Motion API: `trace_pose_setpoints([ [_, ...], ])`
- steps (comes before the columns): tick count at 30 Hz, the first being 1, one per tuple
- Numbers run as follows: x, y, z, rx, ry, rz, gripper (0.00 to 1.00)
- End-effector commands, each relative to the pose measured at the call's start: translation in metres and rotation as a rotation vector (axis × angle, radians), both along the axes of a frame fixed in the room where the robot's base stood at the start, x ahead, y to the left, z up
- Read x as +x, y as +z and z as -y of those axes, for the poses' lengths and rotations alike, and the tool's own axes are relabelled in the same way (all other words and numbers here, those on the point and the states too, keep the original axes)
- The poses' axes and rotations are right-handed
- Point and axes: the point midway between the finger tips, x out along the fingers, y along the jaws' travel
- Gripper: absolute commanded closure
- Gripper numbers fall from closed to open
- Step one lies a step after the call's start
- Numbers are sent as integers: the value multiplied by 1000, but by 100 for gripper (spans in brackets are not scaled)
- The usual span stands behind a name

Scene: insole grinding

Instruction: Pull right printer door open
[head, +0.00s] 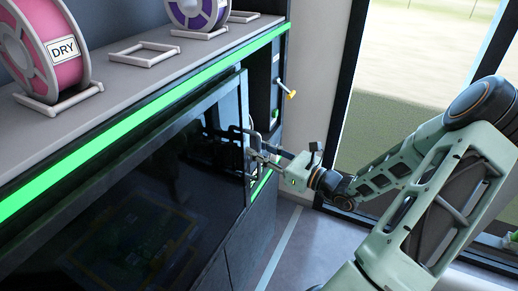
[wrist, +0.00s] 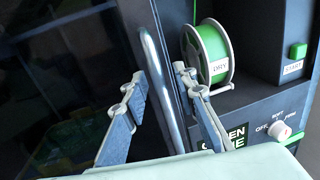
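The dark glass printer door (head: 150,170) covers most of the printer front in the head view, and its edge fills the left of the wrist view (wrist: 70,80). I cannot tell whether it stands slightly ajar. Its upright metal bar handle (wrist: 154,62) is near the door's right edge. My gripper (wrist: 160,77) is open, with one finger on each side of the handle and visible gaps between fingers and bar. In the head view my gripper (head: 257,155) is at the handle, where its fingertips are small and partly hard to make out.
Right of the door are a green spool (wrist: 208,53) marked DRY, a green START button (wrist: 298,51) and a white knob (wrist: 280,132). A pink spool (head: 50,45) and a purple spool (head: 197,12) stand on top. The floor (head: 310,250) before the printer is clear.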

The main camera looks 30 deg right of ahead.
Motion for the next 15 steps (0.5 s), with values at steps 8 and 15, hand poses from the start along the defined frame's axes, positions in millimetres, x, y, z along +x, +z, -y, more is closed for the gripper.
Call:
trace_pose_setpoints([
  [8,2,0,-1,0,0,0,74],
  [15,2,0,-1,0,0,0,98],
])
